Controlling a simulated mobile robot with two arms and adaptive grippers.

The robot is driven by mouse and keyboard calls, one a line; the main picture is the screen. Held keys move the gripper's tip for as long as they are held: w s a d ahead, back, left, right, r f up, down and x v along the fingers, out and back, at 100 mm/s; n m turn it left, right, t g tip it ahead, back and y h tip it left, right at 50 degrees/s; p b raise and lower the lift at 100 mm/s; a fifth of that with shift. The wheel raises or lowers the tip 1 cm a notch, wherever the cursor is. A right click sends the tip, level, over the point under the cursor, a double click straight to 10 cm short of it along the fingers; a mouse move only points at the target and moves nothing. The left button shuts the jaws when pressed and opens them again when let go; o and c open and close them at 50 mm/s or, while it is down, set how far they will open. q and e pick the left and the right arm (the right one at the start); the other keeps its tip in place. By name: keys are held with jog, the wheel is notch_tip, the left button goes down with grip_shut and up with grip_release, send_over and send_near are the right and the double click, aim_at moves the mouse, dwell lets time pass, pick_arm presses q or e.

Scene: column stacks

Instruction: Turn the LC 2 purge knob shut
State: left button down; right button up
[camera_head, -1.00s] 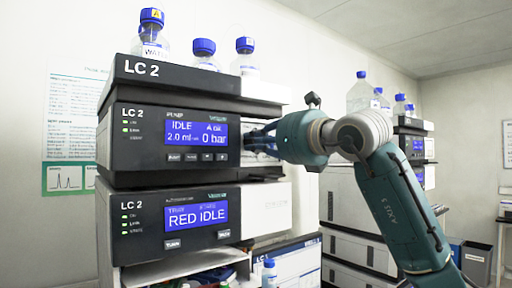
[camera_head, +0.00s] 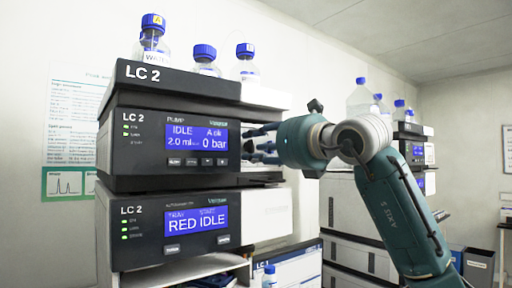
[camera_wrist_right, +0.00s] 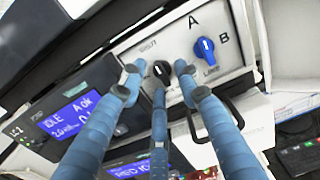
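The LC 2 pump (camera_head: 150,142) is the upper dark module of the stack, with its display reading IDLE and 0 bar. On its pale side panel (camera_wrist_right: 228,62), a small black round knob (camera_wrist_right: 161,69) shows in the right wrist view, with small print above it that I cannot read surely. My right gripper (camera_head: 260,142) is beside the pump's right side. In the wrist view its three blue fingers (camera_wrist_right: 158,78) are spread, their tips around the knob with visible gaps. The knob's exact turn position is unclear. My left gripper is in no view.
A blue selector knob (camera_wrist_right: 205,48) marked A and B sits just right of the fingers. A black looped handle or tube (camera_wrist_right: 205,120) is below. The module reading RED IDLE (camera_head: 165,230) is under the pump; capped bottles (camera_head: 205,58) stand on top.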

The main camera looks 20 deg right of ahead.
jog(key=v, duration=1.2)
dwell(0.3)
